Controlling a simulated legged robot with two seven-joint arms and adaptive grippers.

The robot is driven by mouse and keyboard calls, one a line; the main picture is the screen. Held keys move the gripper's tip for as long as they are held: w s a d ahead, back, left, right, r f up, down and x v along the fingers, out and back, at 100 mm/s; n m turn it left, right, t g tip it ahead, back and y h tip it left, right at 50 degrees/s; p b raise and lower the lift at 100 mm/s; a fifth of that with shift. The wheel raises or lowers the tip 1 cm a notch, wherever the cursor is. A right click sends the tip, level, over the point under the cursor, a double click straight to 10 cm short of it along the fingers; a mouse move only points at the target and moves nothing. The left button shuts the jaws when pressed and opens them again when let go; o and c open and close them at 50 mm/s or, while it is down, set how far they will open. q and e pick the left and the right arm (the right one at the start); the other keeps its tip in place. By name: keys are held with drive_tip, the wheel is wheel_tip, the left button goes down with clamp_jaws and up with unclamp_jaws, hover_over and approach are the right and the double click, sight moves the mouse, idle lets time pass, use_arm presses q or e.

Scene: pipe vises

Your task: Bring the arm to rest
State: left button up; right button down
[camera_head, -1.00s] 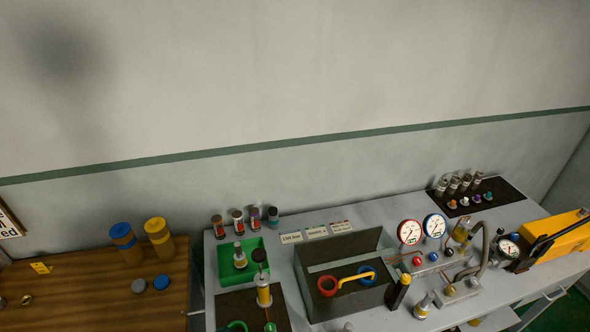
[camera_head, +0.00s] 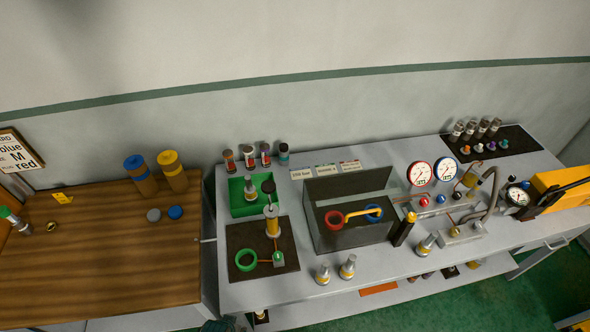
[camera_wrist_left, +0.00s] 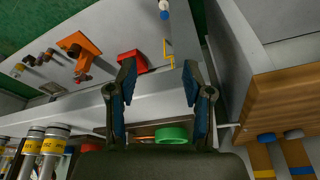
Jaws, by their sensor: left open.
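My left gripper (camera_wrist_left: 158,75) shows in the left wrist view with its two dark, blue-lined fingers spread wide. Nothing is between the fingertips. A green ring (camera_wrist_left: 171,134) shows beyond the lower part of the fingers, and a red object (camera_wrist_left: 131,64) lies beyond the left fingertip; I cannot tell how far off they are. In the head view neither arm can be made out clearly. A small dark shape (camera_head: 217,325) at the bottom edge may be part of me. My right gripper is in neither view.
The grey bench (camera_head: 285,290) carries a grey open box (camera_head: 338,243), a green tray (camera_head: 237,208), a dark mat (camera_head: 237,270), gauges (camera_head: 420,173) and a yellow device (camera_head: 562,192). A wooden table (camera_head: 100,275) stands at left. The bench's front edge has small fittings (camera_head: 347,267).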

use_arm(q)
drive_tip(key=s+f+g+b, duration=0.1)
drive_tip(key=s+f+b, duration=0.15)
drive_tip(key=f, duration=1.15)
drive_tip(key=s+f+b, duration=0.2)
drive_tip(key=s+f, duration=0.2)
drive_tip(key=f, duration=1.1)
drive_tip(key=s+a+f+g+b, duration=0.1)
drive_tip(key=s+a+f+b, duration=0.1)
drive_tip(key=s+f, duration=1.2)
drive_tip(key=shift+s+a+f+b, duration=0.15)
drive_tip(key=shift+a+b, duration=0.1)
drive_tip(key=shift+b, duration=0.65)
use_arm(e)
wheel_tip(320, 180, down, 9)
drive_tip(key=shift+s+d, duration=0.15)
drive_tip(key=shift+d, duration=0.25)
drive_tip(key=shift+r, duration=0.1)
